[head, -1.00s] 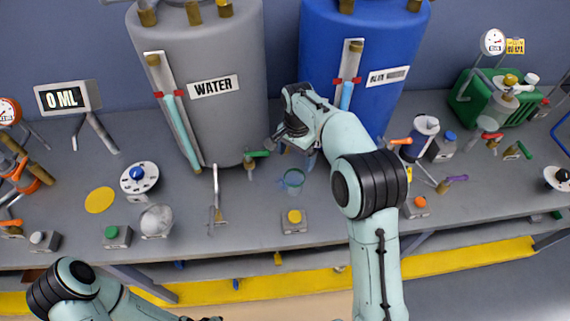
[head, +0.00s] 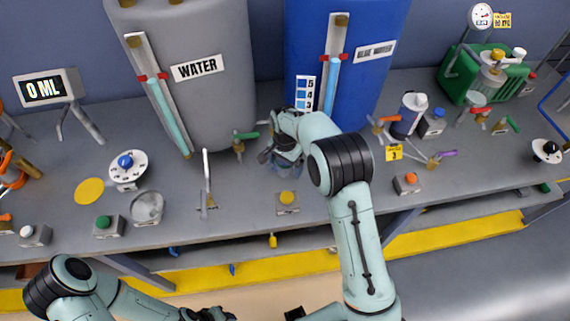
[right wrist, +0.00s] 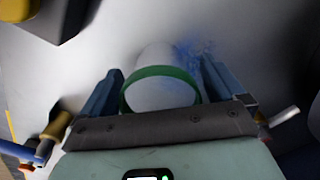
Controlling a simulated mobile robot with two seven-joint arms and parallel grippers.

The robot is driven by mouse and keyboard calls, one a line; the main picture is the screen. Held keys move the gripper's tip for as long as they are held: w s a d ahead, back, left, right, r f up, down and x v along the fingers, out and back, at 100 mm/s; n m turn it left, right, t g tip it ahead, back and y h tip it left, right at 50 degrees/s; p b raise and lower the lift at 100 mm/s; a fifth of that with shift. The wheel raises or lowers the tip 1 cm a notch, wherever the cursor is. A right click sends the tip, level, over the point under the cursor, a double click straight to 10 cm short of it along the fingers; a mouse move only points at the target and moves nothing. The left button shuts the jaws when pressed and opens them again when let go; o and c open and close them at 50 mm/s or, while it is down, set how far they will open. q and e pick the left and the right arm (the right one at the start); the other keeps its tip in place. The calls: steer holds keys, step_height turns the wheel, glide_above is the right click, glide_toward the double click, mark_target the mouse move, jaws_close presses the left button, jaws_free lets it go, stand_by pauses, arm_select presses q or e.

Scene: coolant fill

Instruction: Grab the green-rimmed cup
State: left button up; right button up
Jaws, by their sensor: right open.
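The green-rimmed cup (right wrist: 160,92) is a pale, see-through cup, seen in the right wrist view from close up. My right gripper (right wrist: 162,68) is open, with one finger on each side of the cup. Gaps to the fingers look small, and I cannot tell if either touches it. In the head view my right gripper (head: 276,157) is low over the bench in front of the blue tank, and it mostly hides the cup. My left gripper (head: 210,313) is at the bottom edge of the head view, dark and partly cut off.
The grey water tank (head: 190,75) and blue tank (head: 350,65) stand behind. A green-handled tap (head: 242,142) is just left of my right gripper. A yellow-button box (head: 287,202) sits in front. A white-handled lever (head: 206,180) stands farther left.

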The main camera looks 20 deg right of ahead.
steer(key=shift+f, duration=0.25)
steer(key=c, duration=1.1)
steer(key=shift+r, duration=0.1)
